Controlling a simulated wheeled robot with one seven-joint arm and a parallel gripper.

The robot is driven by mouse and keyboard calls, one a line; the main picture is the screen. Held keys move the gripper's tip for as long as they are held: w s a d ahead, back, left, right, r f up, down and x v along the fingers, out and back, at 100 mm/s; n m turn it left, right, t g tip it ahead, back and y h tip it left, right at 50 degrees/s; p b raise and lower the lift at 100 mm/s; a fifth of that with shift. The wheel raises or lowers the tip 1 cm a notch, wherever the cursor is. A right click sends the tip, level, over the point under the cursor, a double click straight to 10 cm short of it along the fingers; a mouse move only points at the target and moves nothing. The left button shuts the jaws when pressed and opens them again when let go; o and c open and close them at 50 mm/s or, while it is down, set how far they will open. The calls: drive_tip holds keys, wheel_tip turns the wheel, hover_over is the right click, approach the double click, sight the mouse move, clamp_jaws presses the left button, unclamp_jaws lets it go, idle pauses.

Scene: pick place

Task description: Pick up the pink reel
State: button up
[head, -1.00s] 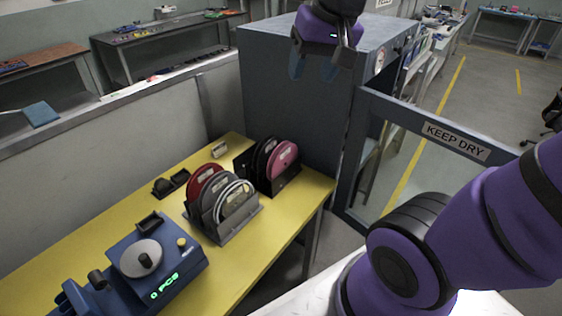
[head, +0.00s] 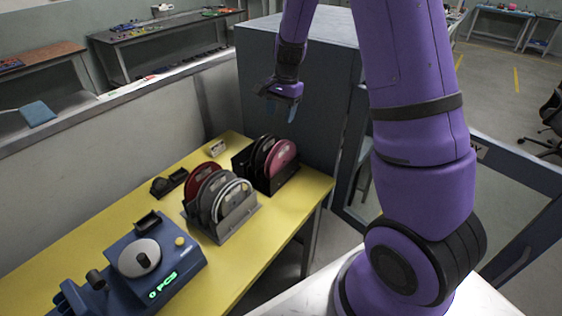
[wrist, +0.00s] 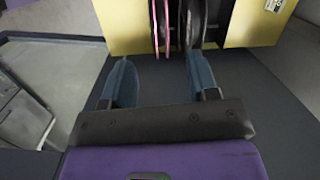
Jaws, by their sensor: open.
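The pink reel (head: 284,157) stands upright at the right end of a dark rack (head: 288,181), on the far end of the yellow table (head: 297,203). Black reels (head: 262,152) stand to its left in the same rack. My gripper (head: 280,112) is open and empty, above the rack and apart from the reels. In the wrist view the pink reel (wrist: 157,22) shows edge-on at the top, beyond the fingers and roughly between them. A dark reel (wrist: 194,22) shows just to its right. The lower part of the pink reel is partly hidden by the rack.
A grey rack (head: 240,222) with red, grey and white-rimmed reels stands in front. A blue counting device (head: 150,262) sits at the near left. A small tag (head: 217,148) and a black holder (head: 169,183) lie behind. A tall grey cabinet (head: 325,75) borders the table's far end.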

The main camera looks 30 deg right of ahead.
drive_tip(key=m, duration=0.1)
approach(281, 152)
drive_tip(key=shift+w+f+g, duration=0.2)
drive_tip(key=shift+w, duration=0.35)
drive_tip(key=shift+w+f+g, duration=0.2)
drive_tip(key=shift+w+f, duration=0.05)
drive_tip(key=shift+w, duration=0.3)
drive_tip(key=f, duration=1)
drive_tip(key=shift+s+a+f, duration=0.3)
drive_tip(key=shift+a, duration=0.1)
drive_tip(key=shift+c, duration=0.4)
clamp_jaws()
